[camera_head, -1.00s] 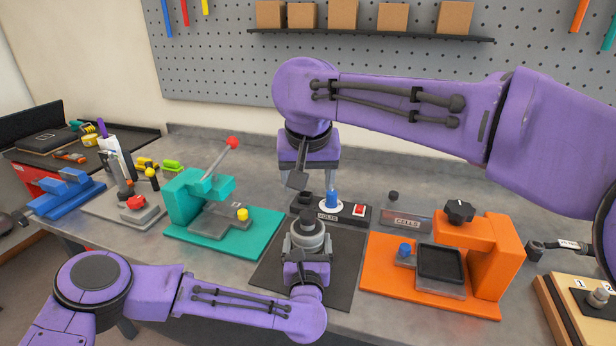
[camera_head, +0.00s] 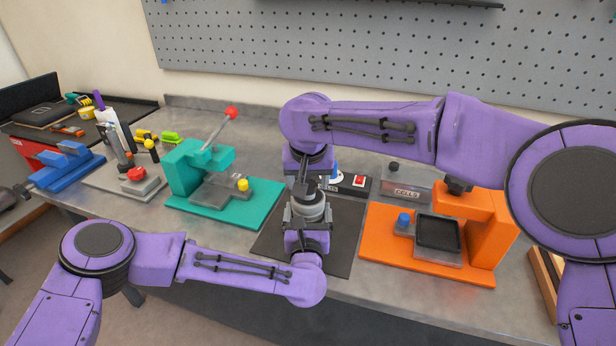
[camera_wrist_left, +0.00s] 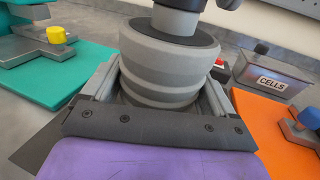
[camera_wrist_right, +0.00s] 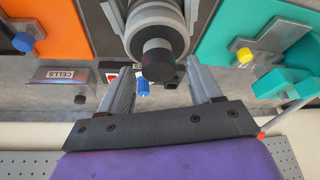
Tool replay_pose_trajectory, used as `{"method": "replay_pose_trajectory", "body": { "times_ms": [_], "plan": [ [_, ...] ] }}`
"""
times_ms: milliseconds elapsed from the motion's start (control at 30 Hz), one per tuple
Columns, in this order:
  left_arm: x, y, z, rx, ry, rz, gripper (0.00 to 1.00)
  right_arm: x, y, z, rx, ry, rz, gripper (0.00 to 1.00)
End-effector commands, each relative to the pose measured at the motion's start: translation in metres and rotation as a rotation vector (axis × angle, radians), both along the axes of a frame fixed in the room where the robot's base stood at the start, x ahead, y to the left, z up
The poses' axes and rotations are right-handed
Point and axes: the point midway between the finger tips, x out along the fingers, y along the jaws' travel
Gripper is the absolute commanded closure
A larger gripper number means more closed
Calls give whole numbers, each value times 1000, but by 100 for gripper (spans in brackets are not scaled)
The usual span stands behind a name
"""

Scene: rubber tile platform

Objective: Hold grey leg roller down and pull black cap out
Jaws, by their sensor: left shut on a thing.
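The grey leg roller (camera_head: 309,208) stands upright on a dark mat (camera_head: 345,235). My left gripper (camera_head: 307,217) is shut on the roller from the front, with a finger on each side in the left wrist view (camera_wrist_left: 160,85). The black cap (camera_wrist_right: 158,60) sits on top of the roller; it also shows at the top of the left wrist view (camera_wrist_left: 176,20). My right gripper (camera_wrist_right: 160,78) is above the roller, fingers apart, with the cap near its fingertips. Contact with the cap is not visible. In the head view my right wrist partly hides the cap.
A teal fixture (camera_head: 250,213) with a red-knobbed lever stands left of the mat. An orange fixture (camera_head: 390,253) stands to the right. Behind are a clear box marked CELLS (camera_head: 408,188) and a black box with a red switch (camera_head: 358,183), partly hidden by my right arm.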

Motion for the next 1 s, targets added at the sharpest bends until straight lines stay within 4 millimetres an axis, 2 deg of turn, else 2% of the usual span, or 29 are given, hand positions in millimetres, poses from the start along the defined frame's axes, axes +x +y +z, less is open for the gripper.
{"method": "replay_pose_trajectory", "body": {
  "times_ms": [33,133,167,200,233,300,333,1000],
  "plan": [
    [0,0,0,0,0,0,52,0,0,0,0,0,0,54],
    [0,0,0,0,0,0,52,0,0,0,0,0,0,86],
    [0,0,0,0,0,0,52,0,0,0,0,0,0,90],
    [0,0,0,0,0,0,52,0,0,0,0,0,0,90],
    [0,0,0,0,0,0,52,0,0,0,0,0,0,69],
    [0,0,0,0,0,0,52,0,0,0,0,0,0,92],
    [0,0,0,0,0,0,52,0,0,0,0,0,0,100],
    [0,0,-1,1,2,1,52,0,0,4,0,0,0,100]
  ]
}}
